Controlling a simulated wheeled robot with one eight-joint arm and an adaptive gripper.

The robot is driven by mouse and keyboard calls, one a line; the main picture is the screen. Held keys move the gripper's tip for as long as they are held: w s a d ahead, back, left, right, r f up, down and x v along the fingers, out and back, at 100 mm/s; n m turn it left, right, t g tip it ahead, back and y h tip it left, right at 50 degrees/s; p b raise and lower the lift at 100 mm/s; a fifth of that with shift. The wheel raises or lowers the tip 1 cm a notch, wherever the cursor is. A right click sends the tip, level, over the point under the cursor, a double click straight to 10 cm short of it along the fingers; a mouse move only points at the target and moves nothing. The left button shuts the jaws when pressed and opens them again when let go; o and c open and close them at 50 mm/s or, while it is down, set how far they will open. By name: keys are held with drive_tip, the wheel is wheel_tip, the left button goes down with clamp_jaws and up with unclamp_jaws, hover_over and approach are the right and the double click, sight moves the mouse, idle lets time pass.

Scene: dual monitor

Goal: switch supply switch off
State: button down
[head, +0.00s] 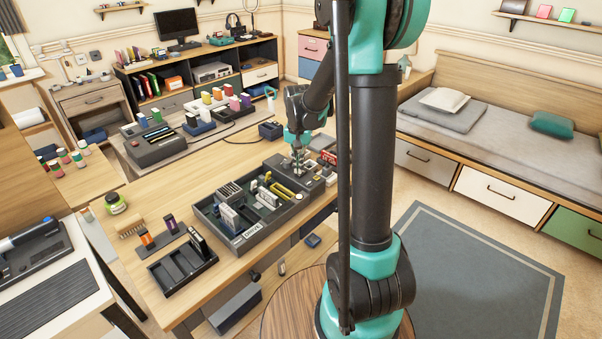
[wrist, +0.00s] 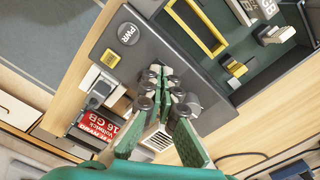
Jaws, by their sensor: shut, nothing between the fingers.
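The dark grey panel with a round PWR button (wrist: 128,33) and a small yellow label (wrist: 110,58) lies under my gripper (wrist: 170,86) in the wrist view. My gripper is shut and empty, with its fingertips over the middle of this panel. I cannot make out the supply switch; the fingers cover part of the panel. A pale slotted grille (wrist: 158,138) shows between the fingers. In the head view my gripper (head: 298,158) points down at the right end of the dark tray (head: 247,238) on the wooden desk. I cannot tell whether the fingertips touch the panel.
A yellow frame (wrist: 195,30) is in the neighbouring tray. A black slotted holder (head: 183,268) stands on the front left of the desk.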

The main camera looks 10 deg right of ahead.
drive_tip(key=shift+r, duration=3.05)
